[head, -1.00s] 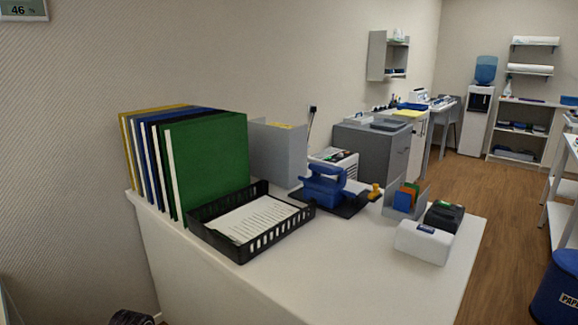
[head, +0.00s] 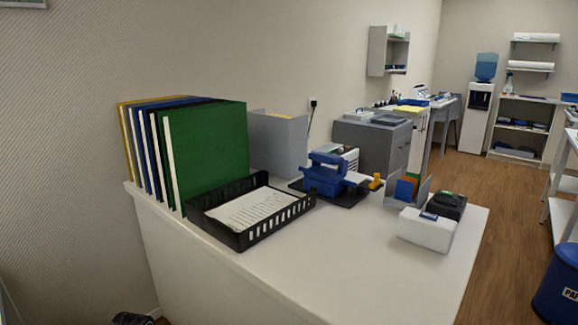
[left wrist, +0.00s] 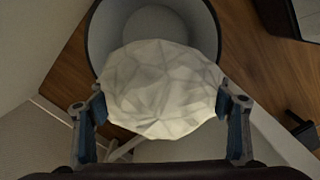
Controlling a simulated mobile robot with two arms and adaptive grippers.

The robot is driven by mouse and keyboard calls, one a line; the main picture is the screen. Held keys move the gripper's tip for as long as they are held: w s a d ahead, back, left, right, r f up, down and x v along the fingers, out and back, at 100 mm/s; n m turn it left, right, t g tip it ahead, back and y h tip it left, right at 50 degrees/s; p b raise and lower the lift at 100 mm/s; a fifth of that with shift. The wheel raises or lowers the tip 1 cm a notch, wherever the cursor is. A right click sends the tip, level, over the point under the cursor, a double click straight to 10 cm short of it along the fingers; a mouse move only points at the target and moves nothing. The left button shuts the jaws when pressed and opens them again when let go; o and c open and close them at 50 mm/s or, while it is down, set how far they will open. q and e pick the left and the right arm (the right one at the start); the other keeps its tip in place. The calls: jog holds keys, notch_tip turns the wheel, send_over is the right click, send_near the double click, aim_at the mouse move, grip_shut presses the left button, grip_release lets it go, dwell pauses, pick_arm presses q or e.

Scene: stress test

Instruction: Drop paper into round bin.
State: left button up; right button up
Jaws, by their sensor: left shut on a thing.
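A crumpled whitish paper ball (left wrist: 160,88) is held between the two fingers of my left gripper (left wrist: 165,105) in the left wrist view. A round bin (left wrist: 98,35) with a dark rim and grey inside shows behind the ball, toward the top of that view. The ball overlaps the bin's near part and hides it. In the head view a blue round bin (head: 558,285) with a partly cut-off label stands on the floor at the right edge. I cannot tell whether both views show the same bin. My right gripper is not in view.
A white table (head: 345,262) fills the middle of the head view, with a black paper tray (head: 285,212), upright binders (head: 210,150), a blue punch (head: 325,178) and a white box (head: 427,230). A wooden floor (head: 500,215) lies open to the right, beside white shelving (head: 560,195).

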pick_arm(q)
jog(key=o, duration=1)
notch_tip(320, 180, up, 12)
jog(key=shift+f, duration=0.1)
